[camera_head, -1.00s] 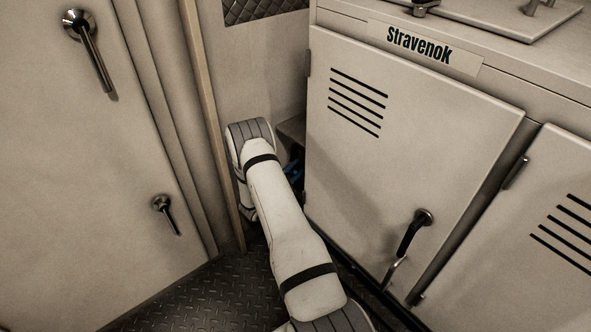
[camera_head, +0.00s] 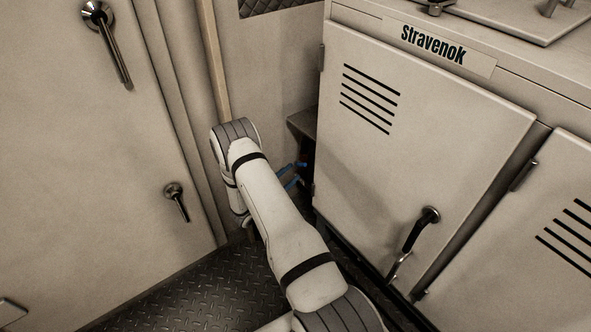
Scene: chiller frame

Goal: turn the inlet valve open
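My arm reaches down into the gap between the wall and the left side of the Stravenok cabinet. My gripper is not visible; the end of the arm is hidden behind its own links. A small blue part (camera_head: 294,177) shows in the dark gap just right of my arm, low beside the cabinet. It could be a valve handle, but it is too small and partly covered to tell, and I cannot see whether anything touches it. No other valve can be made out.
The Stravenok cabinet door (camera_head: 415,135), with black slots and a dark handle (camera_head: 419,230), stands shut at right. A tall door (camera_head: 80,190) with two lever handles is at left. A ledge (camera_head: 303,122) juts beside the cabinet. Patterned metal floor (camera_head: 215,290) is clear at lower left.

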